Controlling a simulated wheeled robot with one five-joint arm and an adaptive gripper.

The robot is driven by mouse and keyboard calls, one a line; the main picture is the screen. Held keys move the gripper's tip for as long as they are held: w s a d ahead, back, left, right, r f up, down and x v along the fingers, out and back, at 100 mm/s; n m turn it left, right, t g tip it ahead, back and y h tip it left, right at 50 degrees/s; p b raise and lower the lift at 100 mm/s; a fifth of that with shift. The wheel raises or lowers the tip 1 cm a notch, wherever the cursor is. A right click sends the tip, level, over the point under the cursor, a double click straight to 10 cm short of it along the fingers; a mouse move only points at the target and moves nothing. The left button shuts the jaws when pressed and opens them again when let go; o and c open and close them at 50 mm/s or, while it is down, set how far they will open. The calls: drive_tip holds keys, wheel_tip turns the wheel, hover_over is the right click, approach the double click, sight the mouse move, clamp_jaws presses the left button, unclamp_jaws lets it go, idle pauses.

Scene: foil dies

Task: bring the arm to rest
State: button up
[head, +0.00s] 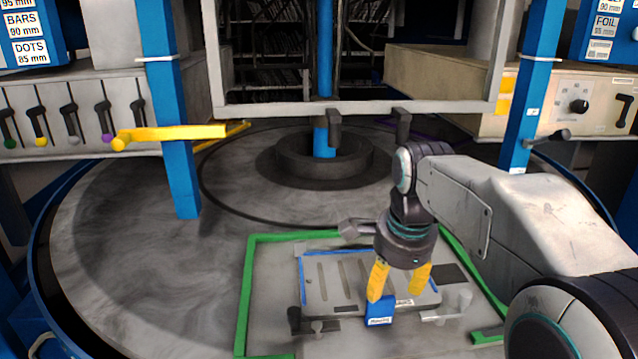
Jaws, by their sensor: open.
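My gripper (396,290) hangs from my arm right of centre in the head view, pointing down. Its two yellow fingers are apart. A small blue block with a white label (380,312) shows just below and between the fingertips. I cannot tell whether the fingers touch it. The block is at the front edge of a grey slotted plate (318,285) with blue edging. My arm reaches in from the lower right and hides part of the plate's right side.
A green frame (245,295) surrounds the plate on a round grey table (140,240). Blue posts (172,120) stand left and right (525,110). A yellow lever (175,135) juts out at left. A grey guard frame (350,108) crosses behind. The table's left side is clear.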

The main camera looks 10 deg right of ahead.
drive_tip(key=s+f+n, duration=0.1)
drive_tip(key=f+n, duration=0.1)
drive_tip(key=n, duration=0.3)
drive_tip(key=s+f+n, duration=0.2)
drive_tip(key=n, duration=0.3)
drive_tip(key=s+f+n, duration=0.1)
drive_tip(key=f+n, duration=0.2)
drive_tip(key=n, duration=0.2)
drive_tip(key=shift+s+g, duration=0.3)
drive_tip(key=shift+s, duration=0.05)
drive_tip(key=s+n+t, duration=0.1)
drive_tip(key=s+n, duration=0.1)
drive_tip(key=s, duration=1.2)
drive_tip(key=shift+s+f+p, duration=0.15)
drive_tip(key=shift+s+p, duration=0.1)
drive_tip(key=shift+p, duration=0.05)
